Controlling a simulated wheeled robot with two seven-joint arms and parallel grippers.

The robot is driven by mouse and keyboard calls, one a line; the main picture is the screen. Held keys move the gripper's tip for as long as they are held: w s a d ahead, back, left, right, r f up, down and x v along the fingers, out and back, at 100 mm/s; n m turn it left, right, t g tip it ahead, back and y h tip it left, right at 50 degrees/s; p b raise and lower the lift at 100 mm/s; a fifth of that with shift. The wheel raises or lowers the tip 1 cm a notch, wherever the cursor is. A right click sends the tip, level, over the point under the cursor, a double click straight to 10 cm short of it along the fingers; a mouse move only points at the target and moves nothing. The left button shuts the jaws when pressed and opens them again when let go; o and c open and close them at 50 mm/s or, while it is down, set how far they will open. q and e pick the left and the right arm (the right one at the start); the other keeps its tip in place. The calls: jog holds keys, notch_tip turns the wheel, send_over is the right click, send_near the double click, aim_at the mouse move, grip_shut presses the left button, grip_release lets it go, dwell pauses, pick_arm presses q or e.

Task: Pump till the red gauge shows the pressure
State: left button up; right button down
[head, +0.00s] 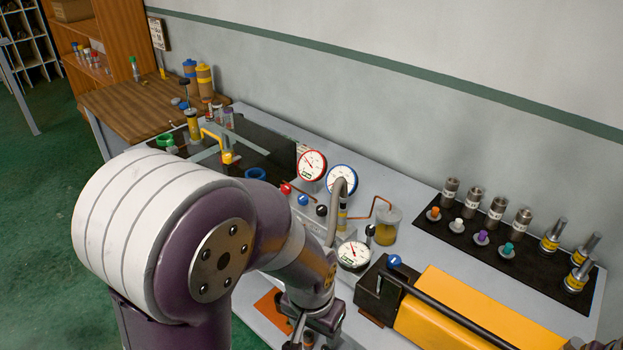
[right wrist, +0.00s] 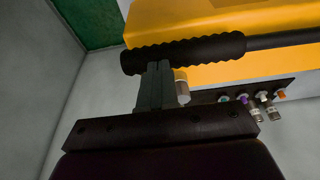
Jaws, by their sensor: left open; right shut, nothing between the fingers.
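The red-rimmed gauge (head: 312,165) stands behind the bench's middle; its needle shows, but the number is too small to read. The pump has a yellow body (head: 450,318) and a long black lever (head: 440,308) slanting to the lower right. In the right wrist view the lever's ribbed black grip (right wrist: 190,50) crosses in front of the yellow body (right wrist: 215,20). My right gripper (right wrist: 157,68) is shut and empty, its fingertips overlapping the grip's near side; whether they touch it is unclear. My left gripper (head: 308,338) is open at the bottom edge, partly cut off, left of the pump.
A blue-rimmed gauge (head: 342,179) and a black-rimmed gauge (head: 354,255) stand nearby, with red, blue and black knobs between. A clear jar (head: 387,224) of yellow fluid stands behind the pump. A black mat (head: 470,238) with metal fittings lies right. My left arm hides the bench's front left.

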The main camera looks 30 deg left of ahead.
jog(key=shift+s+f, duration=0.25)
jog(key=shift+f, duration=0.15)
jog(key=shift+a, duration=0.1)
jog(key=r+p, duration=0.4)
jog(key=r, duration=0.1)
jog(key=r+p, duration=0.2)
jog(key=shift+w+a+r+p, duration=0.2)
jog(key=shift+w+a+p, duration=0.05)
jog(key=shift+w+p, duration=0.1)
jog(key=shift+s+a, duration=0.1)
notch_tip(320, 180, up, 8)
jog(key=a+p, duration=0.1)
jog(key=p, duration=0.5)
jog(key=shift+w+a, duration=0.4)
jog(key=shift+w, duration=0.05)
